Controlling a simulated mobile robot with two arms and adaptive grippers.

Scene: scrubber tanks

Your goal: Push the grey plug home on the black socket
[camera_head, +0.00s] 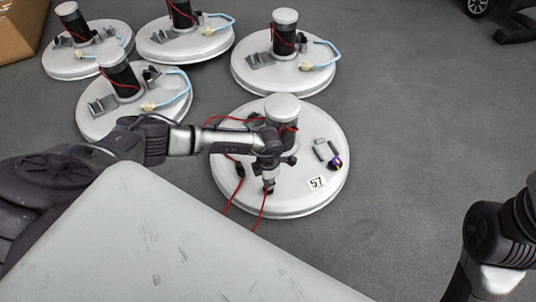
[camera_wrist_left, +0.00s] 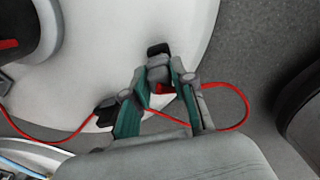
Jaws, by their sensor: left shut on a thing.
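My left gripper (camera_head: 268,186) reaches down at the front edge of the nearest white tank lid. In the left wrist view its two green-padded fingers (camera_wrist_left: 160,84) are shut on the grey plug (camera_wrist_left: 158,73), with a red cable at its near end. A black piece (camera_wrist_left: 158,50), probably the black socket, is at the plug's far end; I cannot tell how far they are joined. Another black connector (camera_wrist_left: 105,113) with a red cable lies left of the fingers, and shows in the head view (camera_head: 240,170). My right gripper is out of view.
The lid (camera_head: 225,185) carries a black column with a white cap (camera_head: 283,107), grey clips (camera_head: 325,150), a purple and yellow part (camera_head: 336,162) and a "57" label (camera_head: 316,182). Several similar tanks stand behind. A pale panel (camera_head: 150,240) fills the near left.

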